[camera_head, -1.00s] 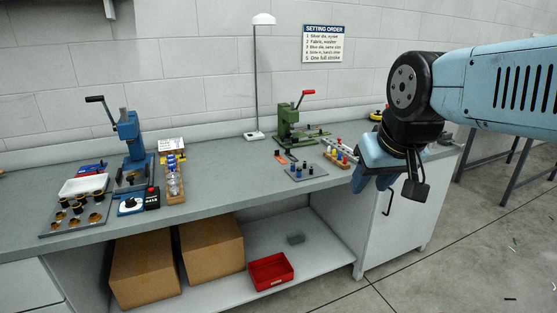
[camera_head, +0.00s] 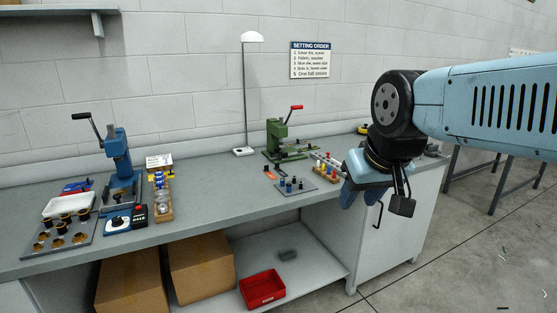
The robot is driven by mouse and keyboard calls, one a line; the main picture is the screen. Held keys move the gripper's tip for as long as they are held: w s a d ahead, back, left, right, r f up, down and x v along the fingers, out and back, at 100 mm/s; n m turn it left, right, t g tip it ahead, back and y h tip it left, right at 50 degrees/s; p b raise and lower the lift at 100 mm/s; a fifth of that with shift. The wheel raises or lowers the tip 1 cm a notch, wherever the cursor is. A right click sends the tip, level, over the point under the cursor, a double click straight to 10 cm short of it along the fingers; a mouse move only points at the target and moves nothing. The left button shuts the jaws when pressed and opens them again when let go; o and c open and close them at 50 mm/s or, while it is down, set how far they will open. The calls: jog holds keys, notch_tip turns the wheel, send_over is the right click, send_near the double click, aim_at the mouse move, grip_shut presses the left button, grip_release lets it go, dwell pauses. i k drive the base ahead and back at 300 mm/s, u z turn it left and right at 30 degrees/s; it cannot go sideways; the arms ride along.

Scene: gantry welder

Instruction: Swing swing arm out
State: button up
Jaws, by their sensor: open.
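A green hand press (camera_head: 275,142) with a red-tipped lever stands at the back of the grey workbench, left of my gripper. Low dark and green parts (camera_head: 298,153) lie at its right side; I cannot tell at this size which of them is the swing arm. A blue hand press (camera_head: 118,155) with a black-tipped lever stands at the left of the bench. My gripper (camera_head: 362,196) hangs at the bench's front right, apart from both presses.
A plate of small dies (camera_head: 295,188) and a wooden rack (camera_head: 326,170) stand between the green press and my gripper. A thin lamp (camera_head: 245,100) rises behind. A red bin (camera_head: 262,288) sits on the lower shelf. The bench's middle (camera_head: 215,190) is clear.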

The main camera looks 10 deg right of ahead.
aim_at(278, 154)
jog(key=k, duration=0.55)
jog(key=z, duration=0.6)
jog(key=i, duration=2.1)
jog(key=u, duration=0.5)
jog(key=k, duration=0.85)
jog(key=u, duration=0.15)
jog(key=i, duration=0.15)
